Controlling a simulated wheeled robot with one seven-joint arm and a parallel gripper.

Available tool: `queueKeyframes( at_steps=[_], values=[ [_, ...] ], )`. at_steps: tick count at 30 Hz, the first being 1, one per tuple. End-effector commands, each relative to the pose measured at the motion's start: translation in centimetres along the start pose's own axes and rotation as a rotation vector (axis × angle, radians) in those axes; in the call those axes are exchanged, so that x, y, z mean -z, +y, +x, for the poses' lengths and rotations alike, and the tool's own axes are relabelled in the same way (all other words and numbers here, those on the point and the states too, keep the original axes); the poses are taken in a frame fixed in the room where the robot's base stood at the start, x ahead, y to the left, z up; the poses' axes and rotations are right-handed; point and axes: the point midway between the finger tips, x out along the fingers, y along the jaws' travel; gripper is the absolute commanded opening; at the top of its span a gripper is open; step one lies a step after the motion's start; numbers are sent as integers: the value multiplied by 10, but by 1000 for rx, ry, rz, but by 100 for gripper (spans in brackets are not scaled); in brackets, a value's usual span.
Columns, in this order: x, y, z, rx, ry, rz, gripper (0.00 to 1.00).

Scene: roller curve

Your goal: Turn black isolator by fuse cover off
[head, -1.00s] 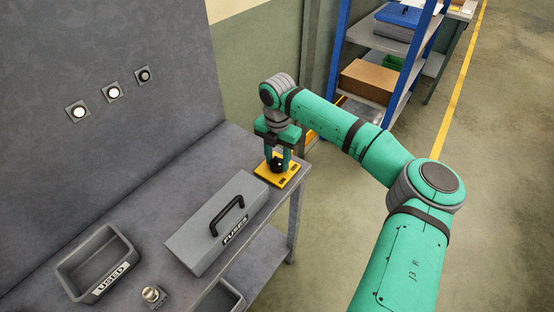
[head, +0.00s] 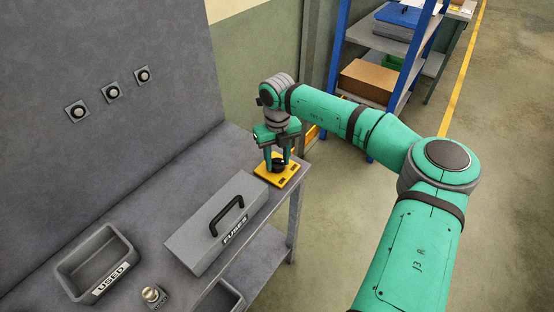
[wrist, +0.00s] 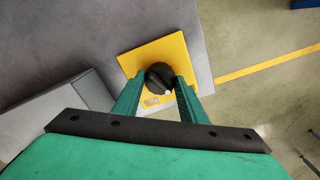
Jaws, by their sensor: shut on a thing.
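The black isolator (head: 277,166) is a round knob on a yellow plate (head: 292,172) at the far right corner of the bench. It also shows in the wrist view (wrist: 158,77), with a white mark on its lower right edge. My gripper (head: 278,164) points down over the plate and is shut on the isolator knob, one finger on each side; it also shows in the wrist view (wrist: 158,84). The grey fuse cover (head: 217,216), with a black handle and a FUSES label, lies closed just left of the yellow plate.
A blue-framed shelf (head: 380,75) stands behind my arm.

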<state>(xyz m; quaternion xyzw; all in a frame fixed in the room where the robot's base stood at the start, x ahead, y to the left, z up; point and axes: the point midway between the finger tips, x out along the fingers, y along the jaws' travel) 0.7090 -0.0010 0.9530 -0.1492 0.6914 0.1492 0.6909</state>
Motion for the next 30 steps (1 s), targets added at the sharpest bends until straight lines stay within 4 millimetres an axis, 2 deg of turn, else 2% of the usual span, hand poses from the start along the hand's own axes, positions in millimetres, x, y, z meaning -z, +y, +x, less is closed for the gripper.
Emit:
queueKeyframes(
  at_steps=[6, 15, 30],
  values=[
    [-1, -1, -2, 3, -4, -178, 16],
    [-1, -1, -2, 3, -4, -348, 16],
    [-2, -1, -2, 4, -6, -422, 16]
  ],
)
